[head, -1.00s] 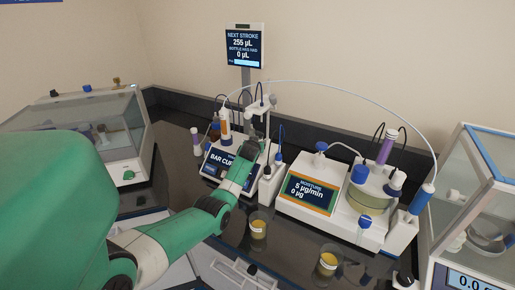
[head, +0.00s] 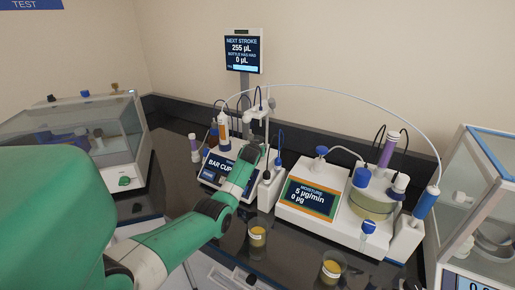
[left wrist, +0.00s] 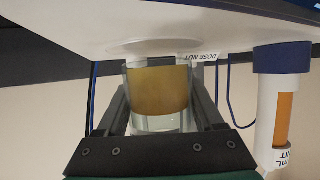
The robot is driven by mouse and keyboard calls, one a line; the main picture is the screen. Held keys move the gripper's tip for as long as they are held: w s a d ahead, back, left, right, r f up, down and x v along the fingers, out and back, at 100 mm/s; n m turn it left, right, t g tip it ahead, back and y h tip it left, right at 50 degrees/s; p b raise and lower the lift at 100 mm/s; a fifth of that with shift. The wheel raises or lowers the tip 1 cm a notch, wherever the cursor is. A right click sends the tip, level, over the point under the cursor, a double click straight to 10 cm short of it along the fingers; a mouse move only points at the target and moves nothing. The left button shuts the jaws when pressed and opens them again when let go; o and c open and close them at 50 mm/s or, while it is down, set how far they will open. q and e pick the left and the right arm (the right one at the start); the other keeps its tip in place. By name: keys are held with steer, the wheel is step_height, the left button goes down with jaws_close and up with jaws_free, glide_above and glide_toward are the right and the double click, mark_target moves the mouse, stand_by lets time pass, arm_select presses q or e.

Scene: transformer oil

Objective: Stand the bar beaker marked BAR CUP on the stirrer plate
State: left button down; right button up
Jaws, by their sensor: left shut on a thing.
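My left gripper (left wrist: 160,115) is shut on a clear beaker (left wrist: 158,92) holding tan-yellow liquid. The left wrist picture is upside down, so the beaker is upright in it. Its base is close to a pale round plate (left wrist: 140,46) on a white housing; I cannot tell whether they touch. No BAR CUP lettering shows on the beaker. The arm hides the fingers and beaker there. My right gripper is not in view.
An orange-filled tube (left wrist: 283,110) hangs beside the gripper. A moisture unit (head: 312,212) stands to the right. Glass-sided cases (head: 75,140) (head: 472,200) flank the bench.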

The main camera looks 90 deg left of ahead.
arm_select(q)
steer(key=shift+f+b, duration=0.45)
steer(key=shift+f, duration=0.1)
jaws_free()
steer(key=shift+s+d+r+p, duration=0.1)
steer(key=shift+d+r+p, duration=0.3)
steer(key=shift+d+p, duration=0.15)
steer(key=p+v, duration=0.8)
steer(key=v, duration=0.2)
steer(key=shift+a+r, duration=0.1)
steer(key=shift+r, duration=0.05)
steer(key=shift+d, duration=0.25)
